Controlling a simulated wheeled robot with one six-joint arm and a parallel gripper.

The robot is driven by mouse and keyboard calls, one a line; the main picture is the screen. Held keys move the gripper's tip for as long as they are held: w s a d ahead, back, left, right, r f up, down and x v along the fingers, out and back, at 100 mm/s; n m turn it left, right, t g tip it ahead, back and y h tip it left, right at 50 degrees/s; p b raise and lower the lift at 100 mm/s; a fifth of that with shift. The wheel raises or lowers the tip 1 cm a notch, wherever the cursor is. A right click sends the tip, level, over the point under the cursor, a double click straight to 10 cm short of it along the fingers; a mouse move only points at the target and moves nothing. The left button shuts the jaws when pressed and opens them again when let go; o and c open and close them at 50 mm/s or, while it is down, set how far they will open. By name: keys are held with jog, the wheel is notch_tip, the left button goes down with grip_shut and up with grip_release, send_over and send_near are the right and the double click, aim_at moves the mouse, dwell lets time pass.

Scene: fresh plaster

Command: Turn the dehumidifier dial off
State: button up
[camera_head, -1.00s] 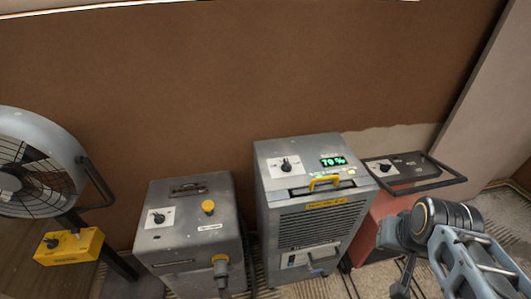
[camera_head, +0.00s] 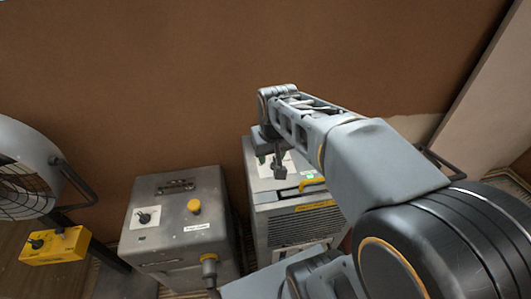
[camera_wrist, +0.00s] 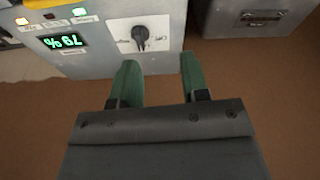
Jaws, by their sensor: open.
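The dehumidifier (camera_head: 262,225) is a grey metal cabinet against the brown wall. In the wrist view its top panel (camera_wrist: 90,62) appears upside down. Its dial (camera_wrist: 140,38) is a black knob on a white plate with small labels at its sides, too small to read surely. The green-lit display (camera_wrist: 63,41) is left of the dial. My gripper (camera_head: 278,170) is above the panel in the head view and hides the dial there. In the wrist view my gripper (camera_wrist: 157,64) is open and empty, its green fingertips short of the dial, which lies slightly left of the gap's middle.
A grey box (camera_head: 175,235) with its own knob (camera_head: 144,217) and a yellow button (camera_head: 194,206) stands left of the dehumidifier. Further left is a fan (camera_head: 25,165) with a yellow control box (camera_head: 55,246). The brown wall (camera_head: 150,80) rises close behind.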

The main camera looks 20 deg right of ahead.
aim_at(275, 157)
jog(key=w+d+m+g+p, duration=0.1)
jog(key=w+d+g+p, duration=0.1)
jog(key=w+d, duration=0.6)
jog(key=f, duration=0.4)
jog(key=w+a+f, duration=0.1)
jog(key=f, duration=0.4)
jog(key=w+f, duration=0.1)
jog(key=f, duration=0.4)
jog(key=shift+w+a+f, duration=0.1)
jog(key=shift+a+f, duration=0.05)
jog(key=shift+a, duration=0.1)
grip_shut()
